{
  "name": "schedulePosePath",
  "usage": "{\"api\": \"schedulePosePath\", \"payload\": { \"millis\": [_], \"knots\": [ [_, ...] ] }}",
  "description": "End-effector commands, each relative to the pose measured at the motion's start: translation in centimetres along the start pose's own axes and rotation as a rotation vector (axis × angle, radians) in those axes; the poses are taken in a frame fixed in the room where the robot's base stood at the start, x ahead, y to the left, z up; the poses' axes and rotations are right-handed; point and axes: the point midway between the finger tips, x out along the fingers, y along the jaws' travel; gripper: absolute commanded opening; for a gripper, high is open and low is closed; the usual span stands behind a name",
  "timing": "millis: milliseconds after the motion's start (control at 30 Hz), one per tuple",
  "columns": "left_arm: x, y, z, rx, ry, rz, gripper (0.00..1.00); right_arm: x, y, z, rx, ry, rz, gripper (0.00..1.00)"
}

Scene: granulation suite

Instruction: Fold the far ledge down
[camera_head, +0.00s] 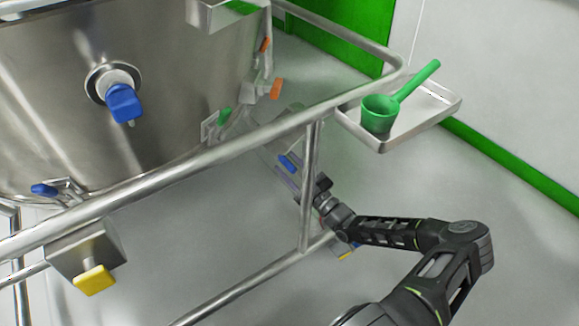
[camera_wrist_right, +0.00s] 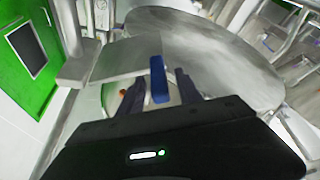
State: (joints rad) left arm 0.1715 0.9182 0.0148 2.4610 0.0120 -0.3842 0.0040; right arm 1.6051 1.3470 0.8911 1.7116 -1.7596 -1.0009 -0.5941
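A small blue tab (camera_head: 288,162) shows behind the rail post in the head view, on pale metal parts that are hard to make out. In the right wrist view a blue tab (camera_wrist_right: 159,80) stands in front of a flat grey metal plate (camera_wrist_right: 118,62). My right gripper (camera_head: 302,180) is beyond the rail, partly hidden by the post. Its two dark fingers (camera_wrist_right: 159,95) are apart, one on each side of the blue tab, with visible gaps. I cannot tell which plate is the far ledge. My left gripper is not in view.
A steel rail (camera_head: 225,149) crosses between me and the large steel vessel (camera_head: 180,60). A tray (camera_head: 436,108) with a green scoop (camera_head: 379,113) hangs outside the rail corner. A metal box (camera_head: 80,250) with a yellow tab (camera_head: 95,280) sits at the left rail.

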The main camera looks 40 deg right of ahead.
Motion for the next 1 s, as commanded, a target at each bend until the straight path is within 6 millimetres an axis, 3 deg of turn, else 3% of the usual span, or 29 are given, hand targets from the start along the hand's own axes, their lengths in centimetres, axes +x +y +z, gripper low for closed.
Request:
{"api": "schedulePosePath", "payload": {
  "millis": [500, 1000],
  "knots": [
    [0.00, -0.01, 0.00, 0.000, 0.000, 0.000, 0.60, -0.03, -0.01, -0.01, 0.000, 0.000, 0.000, 0.00],
    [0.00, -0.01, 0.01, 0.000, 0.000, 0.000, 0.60, -0.04, -0.04, -0.01, 0.001, 0.000, -0.001, 0.00]
  ]
}}
